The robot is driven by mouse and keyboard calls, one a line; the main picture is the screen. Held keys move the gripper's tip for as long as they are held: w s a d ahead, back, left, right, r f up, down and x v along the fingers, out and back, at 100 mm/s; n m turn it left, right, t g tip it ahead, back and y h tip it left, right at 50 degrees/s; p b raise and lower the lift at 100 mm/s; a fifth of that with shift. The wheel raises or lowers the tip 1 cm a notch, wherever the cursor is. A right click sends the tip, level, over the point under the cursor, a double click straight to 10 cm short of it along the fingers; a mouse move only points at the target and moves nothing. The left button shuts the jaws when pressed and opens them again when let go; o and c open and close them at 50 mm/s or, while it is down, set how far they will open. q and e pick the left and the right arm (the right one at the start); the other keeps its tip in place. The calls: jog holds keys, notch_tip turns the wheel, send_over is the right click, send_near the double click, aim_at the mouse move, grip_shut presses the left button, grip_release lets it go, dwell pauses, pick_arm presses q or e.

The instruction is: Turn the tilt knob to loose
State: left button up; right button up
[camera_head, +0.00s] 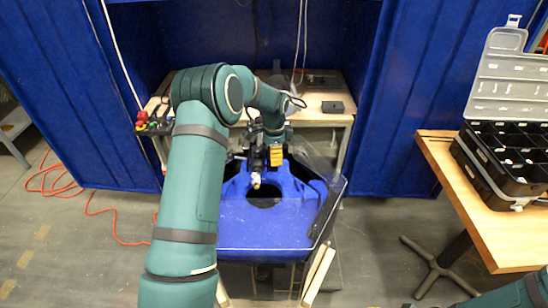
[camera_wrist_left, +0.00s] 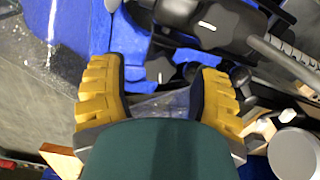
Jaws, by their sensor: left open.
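My left gripper (camera_head: 276,157) is at the thruster gear on the blue tank's back edge, fingers pointing down. In the left wrist view its yellow fingers (camera_wrist_left: 157,82) are wide open with nothing gripped. A small black knob (camera_wrist_left: 158,70) with a white mark lies between the fingertips, apart from both. A larger black knob (camera_wrist_left: 212,24) with a white line lies above it, outside the fingers. I cannot tell for certain which one is the tilt knob. In the head view the knobs are too small to make out. My right gripper is out of view.
The blue tank (camera_head: 262,238) has clear side panels. A wooden workbench (camera_head: 335,118) stands behind it. Blue curtains (camera_head: 425,100) hang around the back. At right, a wooden table (camera_head: 500,232) carries a black compartment case (camera_head: 512,150) with its lid open. An orange cable (camera_head: 118,236) lies on the floor at left.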

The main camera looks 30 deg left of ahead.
pick_arm(q)
jog(key=shift+f, duration=0.5)
grip_shut()
jog(key=shift+n, duration=0.8)
grip_release()
jog(key=shift+r, duration=0.15)
